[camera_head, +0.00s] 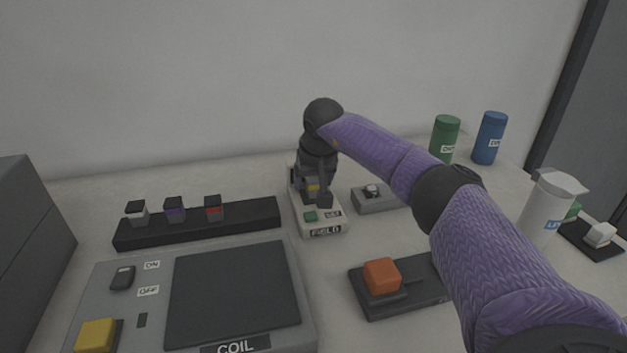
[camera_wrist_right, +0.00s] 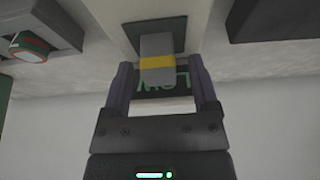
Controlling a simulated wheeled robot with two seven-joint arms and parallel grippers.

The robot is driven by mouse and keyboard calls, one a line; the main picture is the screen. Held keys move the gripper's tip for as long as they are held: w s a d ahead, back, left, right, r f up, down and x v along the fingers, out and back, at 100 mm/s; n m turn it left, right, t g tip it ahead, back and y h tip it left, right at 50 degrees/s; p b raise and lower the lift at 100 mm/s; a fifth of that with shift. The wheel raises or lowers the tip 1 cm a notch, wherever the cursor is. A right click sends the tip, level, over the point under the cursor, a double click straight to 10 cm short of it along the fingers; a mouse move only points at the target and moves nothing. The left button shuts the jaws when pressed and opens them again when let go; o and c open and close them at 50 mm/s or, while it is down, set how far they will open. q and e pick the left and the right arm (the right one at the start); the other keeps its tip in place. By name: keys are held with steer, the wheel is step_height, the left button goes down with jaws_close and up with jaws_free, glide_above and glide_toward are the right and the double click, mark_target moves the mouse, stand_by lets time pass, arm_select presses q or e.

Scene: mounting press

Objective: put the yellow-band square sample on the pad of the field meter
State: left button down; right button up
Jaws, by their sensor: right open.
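The yellow-band square sample (camera_wrist_right: 157,55) is a small grey block with a yellow band. In the wrist view it stands on the dark square pad (camera_wrist_right: 178,31) of the field meter. My left gripper is out of view.
A black rack (camera_head: 200,229) at left holds white-, purple- and red-band samples. The COIL unit (camera_head: 307,322) lies in front. A grey box (camera_head: 376,202) and an orange block (camera_head: 382,275) on a dark base are right of the meter. Green (camera_head: 444,139) and blue (camera_head: 489,138) canisters stand behind.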

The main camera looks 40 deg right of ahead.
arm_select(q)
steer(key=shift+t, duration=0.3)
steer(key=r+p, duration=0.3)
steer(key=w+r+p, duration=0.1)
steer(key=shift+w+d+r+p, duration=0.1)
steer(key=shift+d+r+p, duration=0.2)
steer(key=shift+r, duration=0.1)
arm_select(e)
steer(key=v, duration=1.2)
